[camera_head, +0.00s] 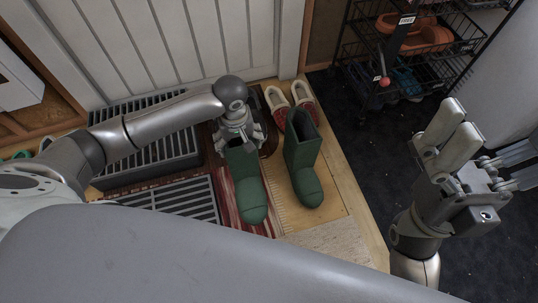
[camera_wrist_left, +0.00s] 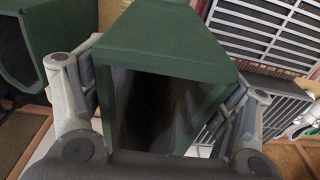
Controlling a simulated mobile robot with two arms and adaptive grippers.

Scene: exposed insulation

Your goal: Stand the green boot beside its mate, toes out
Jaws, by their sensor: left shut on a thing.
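My left gripper (camera_head: 238,136) is shut on the top of the shaft of a green boot (camera_head: 249,190). The boot is upright with its toe toward the bottom of the head view, over the edge of a red striped mat; I cannot tell if its sole touches. In the left wrist view the boot's shaft (camera_wrist_left: 165,32) and dark opening sit between the fingers. Its mate (camera_head: 303,160), a matching green boot, stands upright just right of it with a gap between, toe also toward the bottom. It shows partly in the left wrist view (camera_wrist_left: 45,12). My right gripper (camera_head: 490,135) is open and empty at right.
Red and white shoes (camera_head: 291,97) stand behind the boots by the white panelled wall. A black wire rack (camera_head: 420,50) holds footwear at the back right. Dark floor (camera_head: 365,150) is clear right of the platform.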

